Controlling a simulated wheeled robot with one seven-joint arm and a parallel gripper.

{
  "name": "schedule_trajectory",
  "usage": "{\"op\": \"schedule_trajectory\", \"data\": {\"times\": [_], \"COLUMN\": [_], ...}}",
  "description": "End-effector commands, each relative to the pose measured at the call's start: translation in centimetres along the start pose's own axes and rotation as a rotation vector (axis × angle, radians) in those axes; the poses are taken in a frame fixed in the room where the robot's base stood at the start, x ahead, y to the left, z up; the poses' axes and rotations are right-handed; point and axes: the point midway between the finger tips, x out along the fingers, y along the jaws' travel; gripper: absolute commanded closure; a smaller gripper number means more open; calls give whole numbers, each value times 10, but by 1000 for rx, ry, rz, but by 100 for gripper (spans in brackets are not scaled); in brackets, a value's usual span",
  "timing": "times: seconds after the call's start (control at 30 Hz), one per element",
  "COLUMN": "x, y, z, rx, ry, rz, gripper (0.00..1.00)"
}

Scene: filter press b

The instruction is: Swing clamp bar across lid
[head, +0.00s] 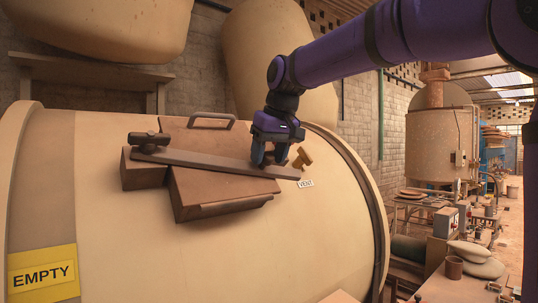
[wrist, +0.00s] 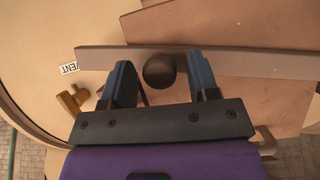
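The brown clamp bar (head: 215,163) lies over the lid (head: 220,190), from a pivot (head: 148,140) at the left to a free end near the VENT label. The bar also crosses the wrist view (wrist: 255,64). A dark round knob (wrist: 160,70) stands on the bar near its free end. My gripper (head: 270,157) is over that end. In the wrist view its fingers (wrist: 161,75) are open on either side of the knob, with small gaps visible. The lid has a raised handle (head: 212,119) at its far side. The fingers mostly hide the knob in the head view.
A yellow vent valve (head: 302,158) sits close to the right of my gripper, with the VENT label (head: 305,183) below it. A yellow EMPTY sign (head: 43,273) is on the cream vessel (head: 130,245). The vessel's surface in front of the lid is clear.

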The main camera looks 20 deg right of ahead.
Motion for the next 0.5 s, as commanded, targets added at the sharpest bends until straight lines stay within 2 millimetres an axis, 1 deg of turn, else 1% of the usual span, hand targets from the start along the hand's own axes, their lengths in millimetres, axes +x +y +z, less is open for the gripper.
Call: {"op": "schedule_trajectory", "data": {"times": [0.03, 0.07, 0.1, 0.17, 0.2, 0.23, 0.37, 0.47, 0.5], "x": [0, 0, 0, 0, 0, 0, -1, -6, -9], "y": [0, 0, 0, 0, 0, 0, 0, 1, 1], "z": [0, 0, 0, 0, 0, 0, -2, -12, -19], "rx": [0, 0, 0, 0, 0, 0, -7, -45, -69], "ry": [0, 0, 0, 0, 0, 0, 1, 3, 6], "rz": [0, 0, 0, 0, 0, 0, 4, 20, 31], "gripper": [58, 64, 74, 88, 97, 100, 100, 100, 100]}}
